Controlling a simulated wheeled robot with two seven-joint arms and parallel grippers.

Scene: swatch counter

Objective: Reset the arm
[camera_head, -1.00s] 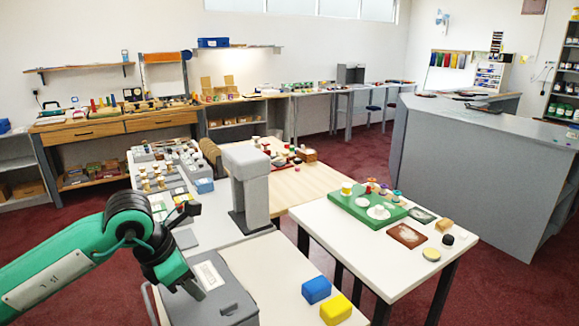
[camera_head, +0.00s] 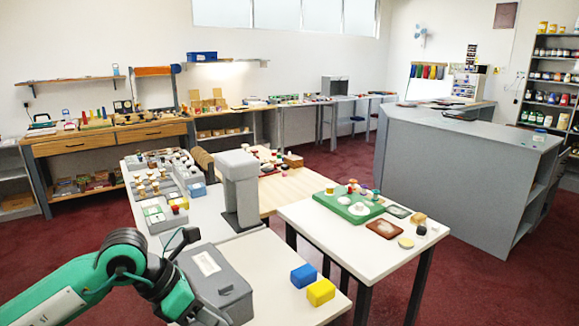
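My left arm, green with black joints, comes in from the lower left. Its dark end piece (camera_head: 180,240) is bent beside the grey lidded box (camera_head: 212,280), in front of the counter's near end. I cannot make out two separate fingertips, so I cannot tell whether the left gripper is open or shut. Nothing is clearly held in it. My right arm and gripper are not in view.
A blue block (camera_head: 303,275) and a yellow block (camera_head: 321,291) lie on the near pale table. A grey upright stand (camera_head: 239,190) rises behind the box. A white table (camera_head: 345,240) with a green board (camera_head: 348,207) stands right. Red floor (camera_head: 475,285) is clear at right.

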